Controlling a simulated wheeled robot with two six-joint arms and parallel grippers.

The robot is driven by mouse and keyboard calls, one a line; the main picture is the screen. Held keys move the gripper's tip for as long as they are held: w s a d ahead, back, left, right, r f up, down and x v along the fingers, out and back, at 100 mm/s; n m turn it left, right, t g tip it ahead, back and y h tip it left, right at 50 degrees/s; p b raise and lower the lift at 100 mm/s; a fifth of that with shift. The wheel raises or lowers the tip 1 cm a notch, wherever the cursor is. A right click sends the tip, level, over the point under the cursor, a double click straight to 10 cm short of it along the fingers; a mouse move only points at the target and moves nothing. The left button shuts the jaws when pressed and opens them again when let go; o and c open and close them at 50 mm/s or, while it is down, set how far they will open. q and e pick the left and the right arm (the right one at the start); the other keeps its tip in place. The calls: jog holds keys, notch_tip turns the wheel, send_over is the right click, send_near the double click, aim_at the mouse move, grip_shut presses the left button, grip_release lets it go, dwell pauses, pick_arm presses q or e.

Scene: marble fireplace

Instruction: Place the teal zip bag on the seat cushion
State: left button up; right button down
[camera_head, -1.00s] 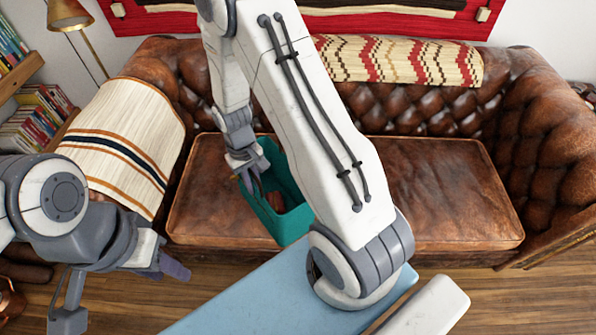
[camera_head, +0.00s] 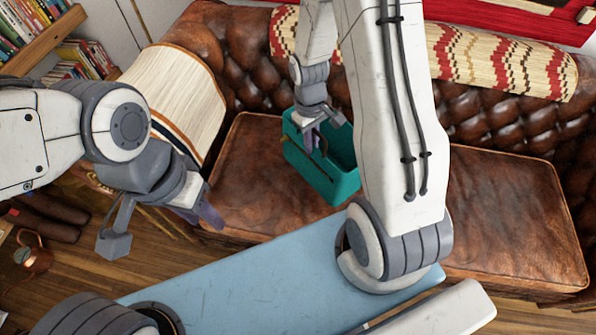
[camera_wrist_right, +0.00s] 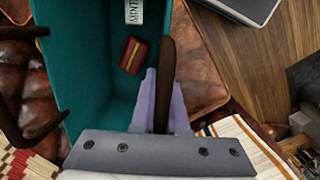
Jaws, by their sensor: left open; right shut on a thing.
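A small dark red item (camera_wrist_right: 133,54) and a white label show inside the bag. The brown leather seat cushion (camera_head: 510,215) is partly hidden by my right arm. My left gripper (camera_head: 205,208) is open, left of the cushion's front edge.
A striped cream blanket (camera_head: 185,95) covers the sofa's left arm. A patterned throw (camera_head: 480,55) lies along the backrest. A bookshelf (camera_head: 45,40) stands at upper left and a copper jug (camera_head: 33,255) at lower left. The cushion's right half is clear.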

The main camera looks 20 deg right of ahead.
jog(key=s+d+f+n+b, duration=0.2)
jog(key=d+f+n+b, duration=0.35)
jog(key=n+b, duration=0.25)
pick_arm(q)
notch_tip(320, 180, down, 13)
jog(key=b, duration=0.2)
jog(key=shift+r+b, duration=0.2)
jog(key=shift+b, duration=0.15)
pick_arm(e)
jog(key=w+a+f, duration=0.4)
jog(key=a+f, duration=0.5)
jog(key=a, duration=0.1)
jog(key=shift+a+f+t+h, duration=0.2)
jog(key=shift+f+t+h, duration=0.1)
jog(key=shift+f+h, duration=0.1)
jog(key=shift+f, duration=0.1)
jog(key=c, duration=1.4)
grip_release()
jog(key=shift+s+f, duration=0.1)
jog(key=o, duration=0.5)
pick_arm(q)
jog(key=shift+f, duration=0.1)
